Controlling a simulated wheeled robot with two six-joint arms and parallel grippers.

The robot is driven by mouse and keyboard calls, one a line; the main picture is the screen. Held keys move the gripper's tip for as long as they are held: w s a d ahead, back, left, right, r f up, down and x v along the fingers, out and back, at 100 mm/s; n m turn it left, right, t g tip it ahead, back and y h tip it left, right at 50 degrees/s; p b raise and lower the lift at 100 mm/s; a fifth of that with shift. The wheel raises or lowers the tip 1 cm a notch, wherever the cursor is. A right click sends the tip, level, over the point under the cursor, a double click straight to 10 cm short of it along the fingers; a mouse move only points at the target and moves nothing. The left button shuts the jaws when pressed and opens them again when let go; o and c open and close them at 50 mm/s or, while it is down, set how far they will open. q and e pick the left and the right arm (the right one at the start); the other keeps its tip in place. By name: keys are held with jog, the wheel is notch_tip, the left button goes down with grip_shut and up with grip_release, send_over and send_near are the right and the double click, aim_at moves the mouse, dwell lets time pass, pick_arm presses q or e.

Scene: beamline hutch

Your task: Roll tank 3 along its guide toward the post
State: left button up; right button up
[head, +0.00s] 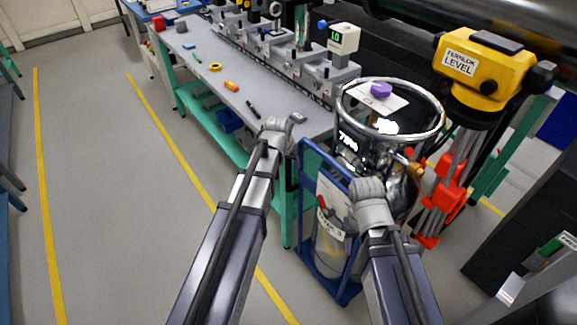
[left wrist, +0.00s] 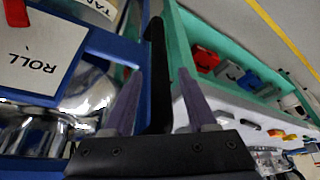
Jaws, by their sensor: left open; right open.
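Tank 3 (head: 329,246) is a pale cylinder with a partly covered label, upright in a blue frame (head: 308,200) in the middle of the head view. My left gripper (head: 294,120) is open at the frame's upper left. A white sign reading ROLL (left wrist: 38,55) is on the blue frame there. My right gripper (head: 368,190) is open in front of the tank, hiding part of it. I cannot make out a guide or post.
A chrome vessel (head: 350,160) stands behind the tank. A yellow level (head: 475,68) on a red-footed tripod is to its right. A grey bench (head: 215,88) with green legs and small items runs along the left. Floor left of the bench is clear.

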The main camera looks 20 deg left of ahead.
pick_arm(q)
jog(key=shift+c, duration=0.2)
grip_shut()
dwell(1.1)
